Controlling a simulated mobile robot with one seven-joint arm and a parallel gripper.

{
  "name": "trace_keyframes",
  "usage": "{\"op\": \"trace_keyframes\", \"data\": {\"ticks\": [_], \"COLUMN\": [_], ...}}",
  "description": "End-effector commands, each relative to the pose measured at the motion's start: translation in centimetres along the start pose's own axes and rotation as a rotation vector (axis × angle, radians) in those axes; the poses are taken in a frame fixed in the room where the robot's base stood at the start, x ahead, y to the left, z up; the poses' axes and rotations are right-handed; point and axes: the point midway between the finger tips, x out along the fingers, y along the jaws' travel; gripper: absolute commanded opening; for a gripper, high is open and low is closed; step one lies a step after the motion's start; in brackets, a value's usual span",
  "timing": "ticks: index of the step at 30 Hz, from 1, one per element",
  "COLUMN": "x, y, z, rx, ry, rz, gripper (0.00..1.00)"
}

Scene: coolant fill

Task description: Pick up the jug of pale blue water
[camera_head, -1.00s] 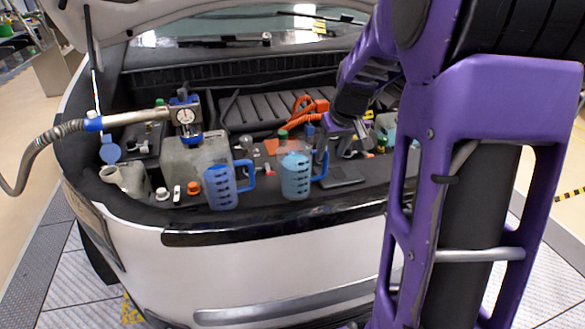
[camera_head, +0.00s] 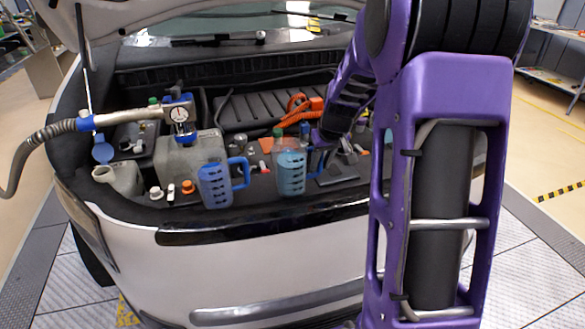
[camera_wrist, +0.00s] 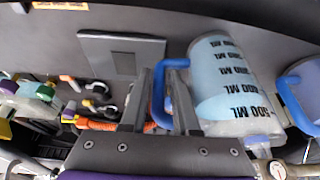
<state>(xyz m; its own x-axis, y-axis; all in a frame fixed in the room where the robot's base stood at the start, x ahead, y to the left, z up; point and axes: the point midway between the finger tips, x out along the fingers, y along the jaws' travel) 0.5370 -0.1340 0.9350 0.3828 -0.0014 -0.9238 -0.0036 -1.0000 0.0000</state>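The jug of pale blue water (camera_head: 291,174) stands upright at the front edge of the car's engine bay, its blue handle to the right. In the wrist view the jug (camera_wrist: 225,75) shows its dark volume marks, with its handle (camera_wrist: 159,97) toward my gripper. My gripper (camera_wrist: 158,75) is open, one finger on each side of the handle's grip; the right finger lies between grip and jug body. I see no clear contact. In the head view my gripper (camera_head: 320,150) is at the handle, partly hidden. A darker blue jug (camera_head: 215,185) stands to the left.
A grey tank (camera_head: 188,157) with a gauge and hose (camera_head: 179,114) stands at the left. Orange cables (camera_head: 300,108) lie behind the pale jug. A flat grey plate (camera_wrist: 120,55) lies beside the handle. The darker jug (camera_wrist: 303,90) is at the wrist view's right edge.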

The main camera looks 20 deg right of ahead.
Motion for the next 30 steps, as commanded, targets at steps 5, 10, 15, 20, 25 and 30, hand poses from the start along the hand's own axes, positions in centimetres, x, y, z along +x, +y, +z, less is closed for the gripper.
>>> {"op": "trace_keyframes", "data": {"ticks": [5, 10, 15, 20, 25, 30], "x": [-0.02, -0.02, 0.0, 0.03, 0.04, 0.06], "y": [0.0, 0.01, 0.03, 0.05, 0.06, 0.07], "z": [0.01, 0.02, 0.04, 0.06, 0.09, 0.11], "rx": [0.0, 0.0, 0.0, -0.001, -0.001, -0.001], "ry": [0.0, 0.0, -0.001, -0.001, -0.002, -0.002], "rz": [0.0, 0.0, 0.0, 0.001, 0.001, 0.001], "gripper": [0.0, 0.0, 0.0, 0.0, 0.0, 0.0]}}
